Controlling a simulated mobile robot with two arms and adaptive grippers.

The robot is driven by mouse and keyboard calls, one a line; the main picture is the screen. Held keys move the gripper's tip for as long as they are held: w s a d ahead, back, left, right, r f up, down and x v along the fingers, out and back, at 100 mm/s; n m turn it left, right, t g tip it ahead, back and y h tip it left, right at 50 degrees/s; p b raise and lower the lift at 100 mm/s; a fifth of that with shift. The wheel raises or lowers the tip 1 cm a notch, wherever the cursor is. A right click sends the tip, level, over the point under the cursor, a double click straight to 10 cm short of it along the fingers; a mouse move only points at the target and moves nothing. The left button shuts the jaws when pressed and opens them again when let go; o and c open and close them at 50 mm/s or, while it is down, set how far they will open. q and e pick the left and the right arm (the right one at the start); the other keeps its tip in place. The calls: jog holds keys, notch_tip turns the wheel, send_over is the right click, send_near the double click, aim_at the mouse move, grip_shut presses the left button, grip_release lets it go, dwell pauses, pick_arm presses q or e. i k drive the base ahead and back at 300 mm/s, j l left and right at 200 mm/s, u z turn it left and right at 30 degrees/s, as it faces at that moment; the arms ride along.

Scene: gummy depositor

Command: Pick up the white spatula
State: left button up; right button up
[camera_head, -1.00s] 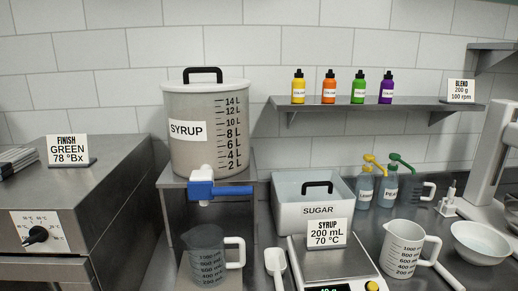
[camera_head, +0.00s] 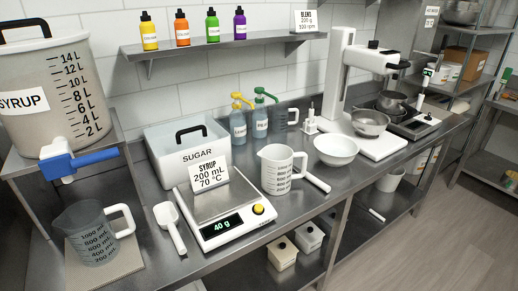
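A white long-handled tool (camera_head: 317,182) lies on the steel counter just right of the white measuring jug (camera_head: 277,172). Only its handle shows clearly; its other end is hidden behind the jug, so I cannot tell if it is the spatula. A second white tool (camera_head: 168,224) with a broad, scoop-like head lies flat between the grey jug (camera_head: 88,236) and the scale (camera_head: 236,226). Its handle points toward the counter's front edge. Neither of my grippers shows in the head view.
The scale reads 40 g and bears a syrup card (camera_head: 209,175). Behind it stand the sugar bin (camera_head: 160,158) and two pump bottles (camera_head: 260,122). A white bowl (camera_head: 336,149) and a stand mixer (camera_head: 345,85) are to the right. The syrup tank (camera_head: 35,95) stands at left.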

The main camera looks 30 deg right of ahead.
aim_at(323, 186)
jog(key=z, duration=1.5)
